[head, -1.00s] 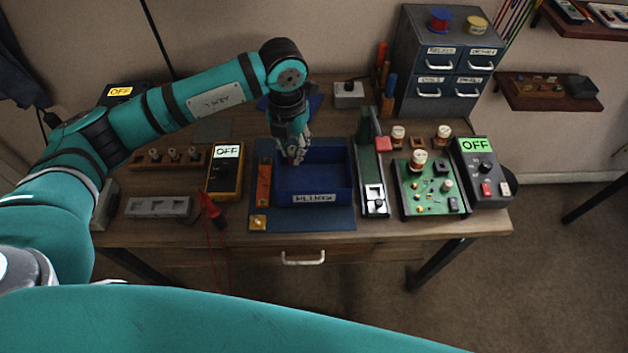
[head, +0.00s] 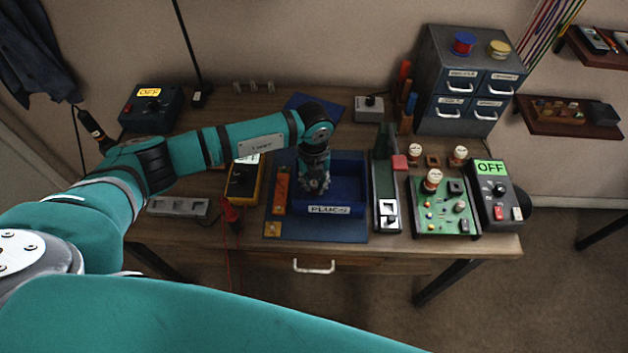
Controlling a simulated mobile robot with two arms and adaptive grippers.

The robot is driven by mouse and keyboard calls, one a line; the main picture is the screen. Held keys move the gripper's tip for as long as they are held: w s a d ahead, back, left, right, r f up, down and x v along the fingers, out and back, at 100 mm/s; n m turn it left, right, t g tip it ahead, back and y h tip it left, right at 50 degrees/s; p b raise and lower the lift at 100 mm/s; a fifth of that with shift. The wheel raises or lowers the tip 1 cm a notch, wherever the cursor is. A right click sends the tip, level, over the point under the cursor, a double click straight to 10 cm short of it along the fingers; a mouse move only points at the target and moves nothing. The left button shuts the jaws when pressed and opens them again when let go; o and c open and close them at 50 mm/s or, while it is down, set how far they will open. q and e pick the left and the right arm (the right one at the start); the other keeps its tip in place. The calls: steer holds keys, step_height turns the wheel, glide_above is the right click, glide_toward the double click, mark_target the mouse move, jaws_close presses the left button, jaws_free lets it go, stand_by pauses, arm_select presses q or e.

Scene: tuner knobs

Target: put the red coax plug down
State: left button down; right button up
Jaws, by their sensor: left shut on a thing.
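My left gripper (head: 318,186) points down inside the blue bin labelled PLUGS (head: 352,190), near the bin's left side. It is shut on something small. I take that to be the red coax plug, but the fingers hide it and I cannot make out its colour. I cannot tell whether the held thing touches the bin floor. The right part of the bin looks empty. My right gripper is not in view.
The bin stands on a blue mat (head: 300,229) beside an orange strip (head: 281,192). A yellow meter (head: 243,184) stands to the left. A green circuit board (head: 446,215) and a grey box reading OFF (head: 494,198) are to the right.

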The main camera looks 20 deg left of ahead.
arm_select(q)
steer(key=shift+f, duration=0.3)
steer(key=shift+f, duration=0.2)
steer(key=c, duration=1.4)
jaws_free()
steer(key=shift+o, duration=0.6)
